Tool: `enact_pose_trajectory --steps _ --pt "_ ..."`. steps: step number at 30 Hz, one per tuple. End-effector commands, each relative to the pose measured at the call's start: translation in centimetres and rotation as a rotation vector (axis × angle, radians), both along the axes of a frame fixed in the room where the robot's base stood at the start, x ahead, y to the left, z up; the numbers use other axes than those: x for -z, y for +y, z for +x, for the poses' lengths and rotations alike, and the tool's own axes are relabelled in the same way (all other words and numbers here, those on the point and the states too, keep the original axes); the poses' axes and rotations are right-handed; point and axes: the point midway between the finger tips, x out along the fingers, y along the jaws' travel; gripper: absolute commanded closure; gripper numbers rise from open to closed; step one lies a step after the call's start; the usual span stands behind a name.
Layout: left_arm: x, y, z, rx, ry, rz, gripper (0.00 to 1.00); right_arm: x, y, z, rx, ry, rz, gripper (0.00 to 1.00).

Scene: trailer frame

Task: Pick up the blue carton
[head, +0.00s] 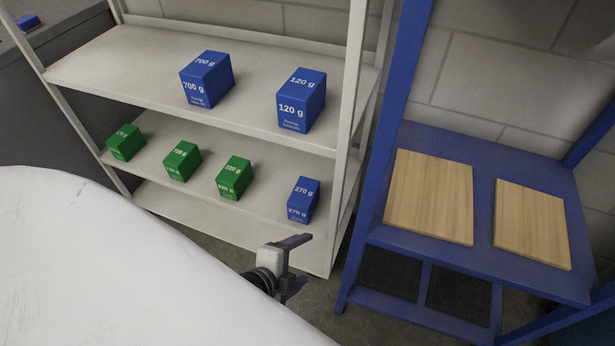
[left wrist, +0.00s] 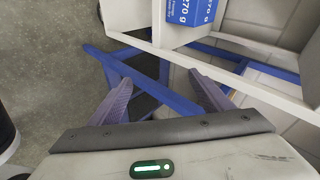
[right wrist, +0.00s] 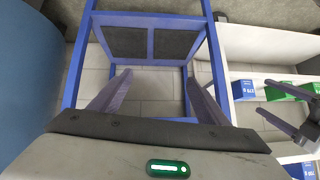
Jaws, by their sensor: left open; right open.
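Three blue cartons stand on the white shelf rack in the head view. The 700 g carton (head: 207,80) and the 120 g carton (head: 302,101) are on the upper board, and the smaller 270 g carton (head: 303,200) is at the right end of the board below. My left gripper (head: 302,261) is open and empty, in front of and below the 270 g carton. In the left wrist view the 270 g carton (left wrist: 191,12) shows at the top edge, beyond the open fingers (left wrist: 160,95). My right gripper (right wrist: 157,92) is open and empty in its wrist view, over a blue frame.
Green cartons (head: 182,161) share the lower board with the 270 g carton. The white rack's front right post (head: 345,130) stands close to that carton. A blue stand (head: 480,170) with two wooden boards (head: 430,197) is at the right.

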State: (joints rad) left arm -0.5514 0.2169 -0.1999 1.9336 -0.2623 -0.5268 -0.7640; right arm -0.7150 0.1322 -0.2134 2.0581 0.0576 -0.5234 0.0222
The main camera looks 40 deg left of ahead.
Motion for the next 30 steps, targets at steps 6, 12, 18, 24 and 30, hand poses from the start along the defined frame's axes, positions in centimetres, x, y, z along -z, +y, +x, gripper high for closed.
enact_pose_trajectory --steps 6,12,18,24,30 --pt "3.2 5.9 6.1 0.462 -0.093 0.866 0.27 4.5 0.6 0.5 0.007 -0.025 0.037 0.31" --pt "2.6 9.2 9.4 0.701 -0.068 1.418 0.27 5.8 0.9 0.6 0.008 -0.035 0.057 0.31" --pt "2.2 10.5 11.1 0.782 -0.037 1.623 0.27 6.2 1.1 0.8 0.006 -0.035 0.065 0.31" --pt "3.3 11.3 13.8 0.787 -0.035 1.632 0.27 6.8 1.7 1.3 -0.019 -0.011 0.064 0.31" --pt "3.8 11.6 15.3 0.787 -0.035 1.629 0.27 7.1 2.0 1.4 -0.033 0.007 0.061 0.31"
